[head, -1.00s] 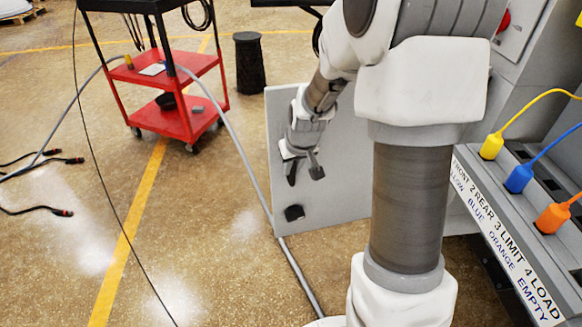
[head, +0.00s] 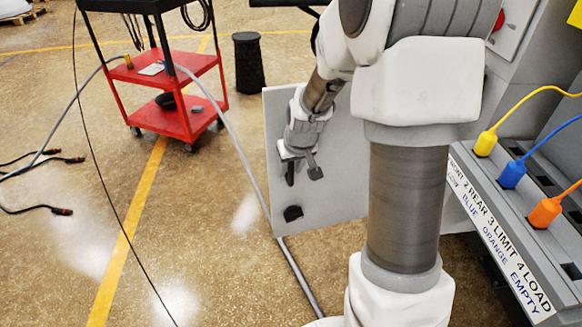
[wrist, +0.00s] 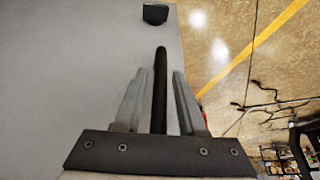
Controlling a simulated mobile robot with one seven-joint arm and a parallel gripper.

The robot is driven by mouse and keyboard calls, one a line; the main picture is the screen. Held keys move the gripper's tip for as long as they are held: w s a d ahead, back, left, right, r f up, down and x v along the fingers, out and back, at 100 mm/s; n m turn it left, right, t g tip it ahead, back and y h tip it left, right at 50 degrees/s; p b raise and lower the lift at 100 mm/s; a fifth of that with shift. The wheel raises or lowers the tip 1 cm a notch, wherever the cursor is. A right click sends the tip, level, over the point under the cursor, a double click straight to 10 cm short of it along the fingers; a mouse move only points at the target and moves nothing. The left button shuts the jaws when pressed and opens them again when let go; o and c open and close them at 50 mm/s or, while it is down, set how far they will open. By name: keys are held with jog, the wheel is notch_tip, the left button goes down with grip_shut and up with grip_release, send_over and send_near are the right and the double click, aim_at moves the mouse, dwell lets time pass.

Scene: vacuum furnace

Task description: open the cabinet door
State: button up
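The cabinet door (head: 335,195) is a plain grey panel standing out from the grey cabinet at right, so it looks swung open. My gripper (head: 302,171) is at the door's face, near its free left edge. In the wrist view, a slim dark bar (wrist: 160,85), apparently the door handle, lies between my gripper's two fingers (wrist: 157,95). Gaps show beside the bar, so the fingers look open around it and not clamped. A black knob-like piece (head: 293,213) sits lower on the door; it also shows in the wrist view (wrist: 155,14). My arm hides the door's hinge side.
A panel with yellow (head: 485,143), blue (head: 512,174) and orange plugs (head: 544,212) stands at right. A grey cable (head: 240,150) runs on the floor past the door's edge. A red cart (head: 180,122) and black bin (head: 248,62) stand behind. Floor left is mostly clear.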

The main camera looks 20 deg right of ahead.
jog(key=shift+o, duration=0.4)
jog(key=shift+r, duration=0.3)
jog(key=p+v, duration=0.4)
jog(key=v, duration=1.3)
jog(key=shift+s, duration=0.15)
jog(key=shift+a, duration=0.1)
jog(key=s+a+r+p, duration=0.3)
jog(key=s+r+p, duration=0.3)
jog(key=s+r, duration=0.2)
jog(key=s+a+r+t+p, duration=0.1)
jog(key=s+a+r+p, duration=0.2)
jog(key=s+r+p, duration=0.3)
jog(key=s+v, duration=0.1)
jog(key=v, duration=0.4)
jog(key=shift+s+a, duration=0.2)
jog(key=shift+a, duration=0.05)
